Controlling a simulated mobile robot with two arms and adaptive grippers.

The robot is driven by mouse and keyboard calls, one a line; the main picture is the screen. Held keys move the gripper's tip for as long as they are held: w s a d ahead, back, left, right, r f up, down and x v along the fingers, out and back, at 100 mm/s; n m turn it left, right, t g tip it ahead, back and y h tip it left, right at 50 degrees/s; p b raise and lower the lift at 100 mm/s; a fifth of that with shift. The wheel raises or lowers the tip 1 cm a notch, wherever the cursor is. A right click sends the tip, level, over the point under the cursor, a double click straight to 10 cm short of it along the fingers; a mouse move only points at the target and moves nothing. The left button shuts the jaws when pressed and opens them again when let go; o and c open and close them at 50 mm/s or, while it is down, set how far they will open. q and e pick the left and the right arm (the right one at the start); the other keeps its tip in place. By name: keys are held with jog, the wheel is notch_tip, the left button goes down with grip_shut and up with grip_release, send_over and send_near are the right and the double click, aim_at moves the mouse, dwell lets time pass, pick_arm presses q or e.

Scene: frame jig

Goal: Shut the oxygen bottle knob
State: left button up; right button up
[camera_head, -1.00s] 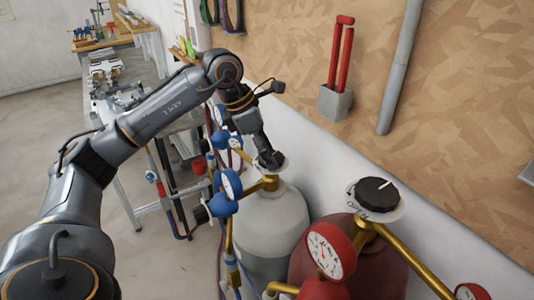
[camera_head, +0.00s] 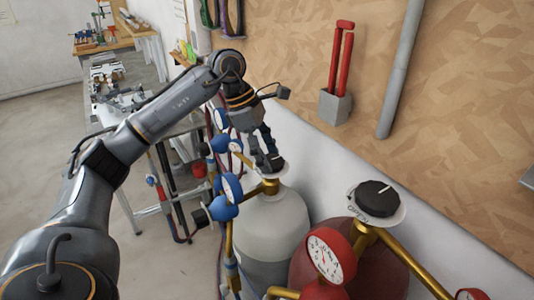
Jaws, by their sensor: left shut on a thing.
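The oxygen bottle is the grey-white cylinder (camera_head: 272,228) with a brass valve and blue gauges (camera_head: 231,187). Its dark knob (camera_head: 277,163) sits on a white dial plate (camera_head: 268,172) on top of the valve. My left gripper (camera_head: 268,160) points down over this knob and is shut on it, its fingers hiding much of the knob. The lettering on this plate cannot be read. My right gripper is not in view.
A red bottle (camera_head: 372,262) with a black knob (camera_head: 376,198) and red gauge (camera_head: 331,254) stands to the right, close by. A white wall and wood board (camera_head: 450,110) rise behind. A workbench (camera_head: 185,125) and hoses are at the left; floor is free further left.

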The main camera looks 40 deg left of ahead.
pick_arm(q)
jog(key=o, duration=1.1)
jog(key=shift+o, duration=0.2)
jog(key=shift+r, duration=0.1)
jog(key=v, duration=1.1)
jog(key=shift+a+r, duration=0.2)
jog(key=shift+r, duration=0.2)
